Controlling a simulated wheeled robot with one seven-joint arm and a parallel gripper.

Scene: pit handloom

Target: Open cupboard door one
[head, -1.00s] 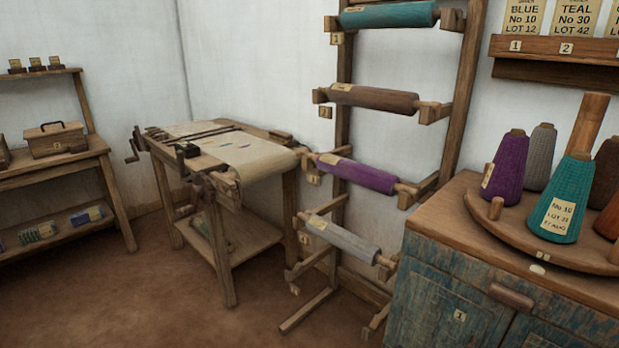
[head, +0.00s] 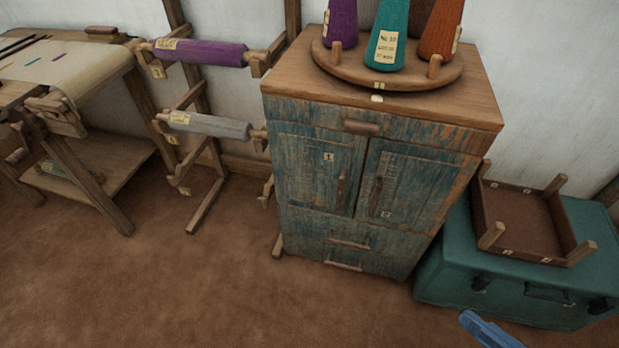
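Cupboard door one (head: 310,178) is the left door of the worn blue-green wooden cupboard (head: 380,260). It carries a small plate marked 1 and looks closed, flush with the front. Its upright wooden handle (head: 341,186) is near its right edge. Door two (head: 405,185), with a plate marked 2, is beside it on the right and also looks closed. A blue piece at the bottom edge, right of centre, seems to be part of my gripper (head: 487,330). It is well apart from the door, and its fingers cannot be made out.
A round wooden turntable (head: 345,68) with yarn cones stands on the cupboard. Drawer pulls show above and below the doors. A green trunk (head: 440,262) bearing a wooden tray (head: 500,250) stands close on the right. A roller rack (head: 205,215) stands left. The floor in front is clear.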

